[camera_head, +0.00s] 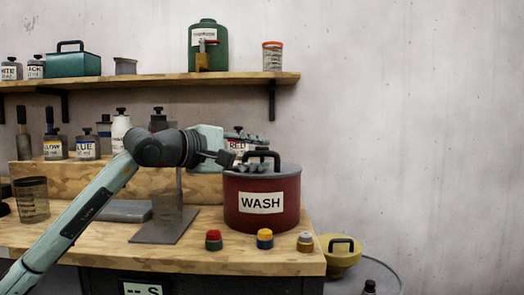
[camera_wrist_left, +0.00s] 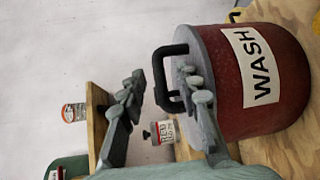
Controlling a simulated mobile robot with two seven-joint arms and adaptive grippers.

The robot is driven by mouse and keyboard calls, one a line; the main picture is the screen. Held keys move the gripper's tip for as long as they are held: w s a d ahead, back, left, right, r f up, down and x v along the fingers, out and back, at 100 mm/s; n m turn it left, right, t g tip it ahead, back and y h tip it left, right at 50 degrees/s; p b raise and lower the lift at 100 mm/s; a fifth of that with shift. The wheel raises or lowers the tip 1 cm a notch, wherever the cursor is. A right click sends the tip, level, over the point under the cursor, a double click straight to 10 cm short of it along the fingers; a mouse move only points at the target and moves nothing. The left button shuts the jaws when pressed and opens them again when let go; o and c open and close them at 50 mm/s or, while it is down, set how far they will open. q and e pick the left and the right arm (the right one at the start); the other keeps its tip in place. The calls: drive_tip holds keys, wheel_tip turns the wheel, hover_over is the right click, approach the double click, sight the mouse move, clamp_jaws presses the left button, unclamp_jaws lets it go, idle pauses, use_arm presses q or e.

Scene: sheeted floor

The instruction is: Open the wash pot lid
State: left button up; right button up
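The wash pot (camera_head: 262,203) is a dark red pot with a white WASH label, standing on the wooden bench. Its grey lid (camera_head: 290,169) sits on top, with a black arched handle (camera_head: 275,155). The pot also shows at the right of the left wrist view (camera_wrist_left: 278,98), with the handle (camera_wrist_left: 160,88) standing out from the lid. My left gripper (camera_head: 262,152) is just above the lid, at the handle. In the left wrist view its fingers are spread and empty (camera_wrist_left: 163,78), with the handle between or just beyond them; contact is unclear. My right gripper is not in view.
A shelf (camera_head: 160,80) with containers runs above. A yellow pot (camera_head: 340,255) sits to the right, below bench level.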

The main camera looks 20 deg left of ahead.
use_arm(q)
drive_tip(key=shift+x, duration=0.75)
clamp_jaws()
